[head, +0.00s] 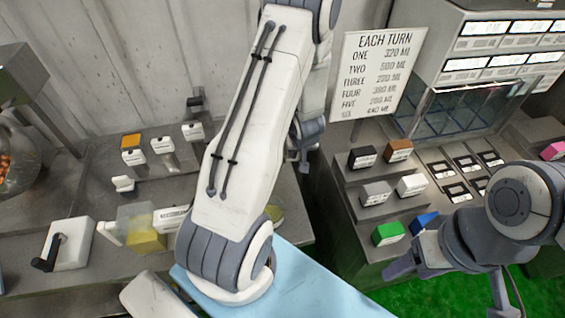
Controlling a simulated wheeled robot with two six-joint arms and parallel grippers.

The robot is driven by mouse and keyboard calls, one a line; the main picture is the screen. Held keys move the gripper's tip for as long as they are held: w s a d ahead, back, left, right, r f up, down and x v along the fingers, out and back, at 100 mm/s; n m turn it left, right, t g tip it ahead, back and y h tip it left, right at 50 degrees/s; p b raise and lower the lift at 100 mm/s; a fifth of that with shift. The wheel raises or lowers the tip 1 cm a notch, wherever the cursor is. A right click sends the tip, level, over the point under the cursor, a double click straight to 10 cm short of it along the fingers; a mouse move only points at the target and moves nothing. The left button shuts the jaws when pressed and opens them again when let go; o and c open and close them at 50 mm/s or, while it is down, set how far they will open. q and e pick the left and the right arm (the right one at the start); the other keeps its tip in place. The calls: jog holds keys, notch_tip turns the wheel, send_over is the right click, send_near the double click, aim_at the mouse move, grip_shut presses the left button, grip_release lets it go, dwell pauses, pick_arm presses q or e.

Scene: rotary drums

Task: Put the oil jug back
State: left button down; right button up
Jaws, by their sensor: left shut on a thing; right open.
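A translucent container with yellow liquid (146,238), which looks like the oil jug, stands on the left bench. A white part sticks out at its left, and a labelled block covers part of its right side. My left arm crosses the middle of the view. My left gripper (304,160) shows only in part beside the arm, apart from this container. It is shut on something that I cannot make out. An olive-yellow thing (278,219) shows partly behind the arm. My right gripper (448,284) is open and empty at the lower right, in front of the right bench.
A white box with a dark crank (72,246) stands at the left. Labelled blocks, one with an orange top (132,149), sit behind. The right bench has coloured blocks, including green (387,233), and a sign (378,75). A light-blue surface (310,290) lies in front.

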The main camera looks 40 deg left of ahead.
pick_arm(q)
jog(key=shift+w+a+f+p, duration=0.1)
jog(key=shift+a+f+p, duration=0.15)
jog(key=shift+a+f, duration=0.8)
jog(key=shift+s+a+f+p, duration=0.1)
jog(key=shift+a+f+p, duration=0.1)
jog(key=shift+a+f, duration=0.75)
jog(key=shift+w+a+f+p, duration=0.1)
jog(key=shift+a+f+p, duration=0.15)
jog(key=shift+a+f, duration=0.8)
jog(key=shift+d+f, duration=0.4)
jog(key=shift+f, duration=0.05)
jog(key=shift+f, duration=0.1)
jog(key=shift+f, duration=0.15)
jog(key=c, duration=0.8)
grip_release()
